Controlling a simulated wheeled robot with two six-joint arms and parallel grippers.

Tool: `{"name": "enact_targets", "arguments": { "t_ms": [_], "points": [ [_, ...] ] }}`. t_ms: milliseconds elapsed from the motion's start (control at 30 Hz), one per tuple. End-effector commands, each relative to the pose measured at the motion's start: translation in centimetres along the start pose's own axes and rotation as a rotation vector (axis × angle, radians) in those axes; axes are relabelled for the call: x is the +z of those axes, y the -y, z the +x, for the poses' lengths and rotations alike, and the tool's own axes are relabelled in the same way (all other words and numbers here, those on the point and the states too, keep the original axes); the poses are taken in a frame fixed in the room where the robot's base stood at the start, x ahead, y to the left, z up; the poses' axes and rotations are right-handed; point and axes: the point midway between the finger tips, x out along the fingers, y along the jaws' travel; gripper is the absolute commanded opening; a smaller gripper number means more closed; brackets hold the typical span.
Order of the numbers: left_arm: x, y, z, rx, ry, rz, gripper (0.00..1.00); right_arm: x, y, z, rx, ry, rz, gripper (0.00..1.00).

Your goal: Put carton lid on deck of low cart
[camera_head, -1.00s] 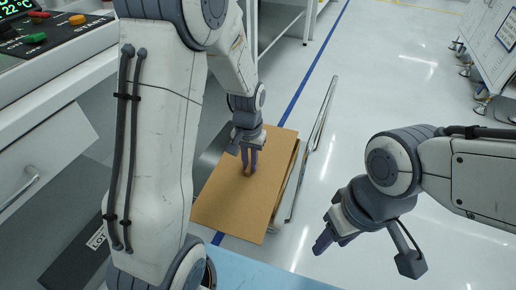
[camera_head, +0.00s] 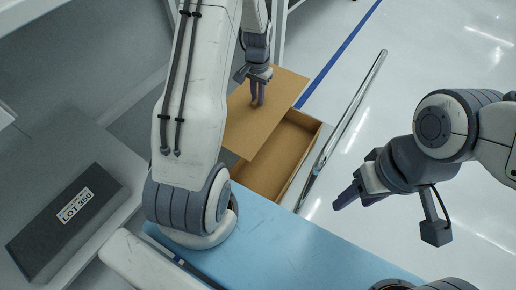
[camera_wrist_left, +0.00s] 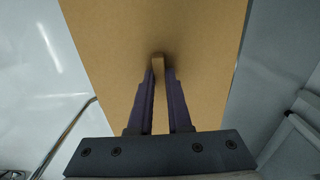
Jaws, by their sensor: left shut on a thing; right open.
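The carton lid (camera_head: 276,115) is a flat brown board with a small upright tab. My left gripper (camera_head: 258,102) is shut on that tab and holds the lid level, partly over the carton and shifted to its far left. In the left wrist view the lid (camera_wrist_left: 205,40) fills the middle, and the tab (camera_wrist_left: 160,95) stands between the fingers. The open carton (camera_head: 305,128) shows its inside at the near right. The low cart's deck is mostly hidden under carton, lid and arm. My right gripper (camera_head: 347,199) is open and empty, right of the cart.
A metal rail (camera_head: 351,108) runs along the carton's right side. A pale blue surface (camera_head: 285,235) lies in front. A dark box labelled LOT 350 (camera_head: 66,222) is at the left. The floor at the right is clear.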

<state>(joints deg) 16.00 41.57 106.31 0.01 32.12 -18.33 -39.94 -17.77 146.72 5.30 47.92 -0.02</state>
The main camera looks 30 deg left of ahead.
Motion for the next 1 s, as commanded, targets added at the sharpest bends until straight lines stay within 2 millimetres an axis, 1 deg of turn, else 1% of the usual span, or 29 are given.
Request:
{"name": "enact_targets", "arguments": {
  "t_ms": [33, 100, 200, 300, 333, 400, 500, 567, 700, 800, 967, 1000],
  "points": [
    [-0.3, 2.4, 3.7, 0.001, 0.002, -0.003, 0.00, 0.1, -0.2, 2.4, 0.000, 0.000, 0.000, 0.57],
    [-0.6, 5.2, 6.4, 0.001, 0.002, 0.006, 0.00, 0.2, -0.3, 3.8, 0.000, 0.000, 0.000, 0.57],
    [-0.5, 8.5, 9.5, 0.001, 0.002, 0.017, 0.00, 0.3, -0.4, 5.2, 0.000, 0.000, 0.000, 0.57],
    [-0.2, 10.8, 11.6, 0.000, 0.000, 0.026, 0.00, 0.3, -0.4, 6.0, 0.000, -0.001, 0.000, 0.57],
    [-0.2, 11.2, 12.0, 0.000, 0.000, 0.029, 0.00, 0.3, -0.5, 6.2, 0.000, -0.001, 0.000, 0.57],
    [-0.1, 12.1, 12.7, 0.000, -0.001, 0.033, 0.00, 0.3, -0.5, 6.5, 0.000, -0.001, 0.000, 0.57],
    [0.0, 12.5, 13.7, 0.000, 0.000, 0.038, 0.00, 0.3, -0.5, 7.0, 0.000, -0.001, 0.000, 0.57],
    [0.0, 12.6, 14.5, 0.000, 0.000, 0.038, 0.00, 0.4, -0.5, 7.5, 0.000, -0.001, 0.000, 0.57],
    [0.0, 12.5, 17.3, 0.000, 0.000, 0.038, 0.00, 0.5, -0.7, 9.3, 0.000, -0.001, 0.000, 0.57],
    [0.0, 12.5, 18.9, 0.000, 0.000, 0.038, 0.00, 0.5, -0.7, 10.3, 0.000, -0.001, 0.000, 0.57],
    [0.0, 12.5, 20.2, 0.000, -0.001, 0.038, 0.00, 0.6, -0.8, 11.0, 0.000, -0.001, 0.000, 0.57],
    [0.0, 12.5, 20.8, 0.000, -0.001, 0.038, 0.00, 0.6, -0.8, 11.4, 0.000, -0.001, 0.000, 0.57]
  ]
}}
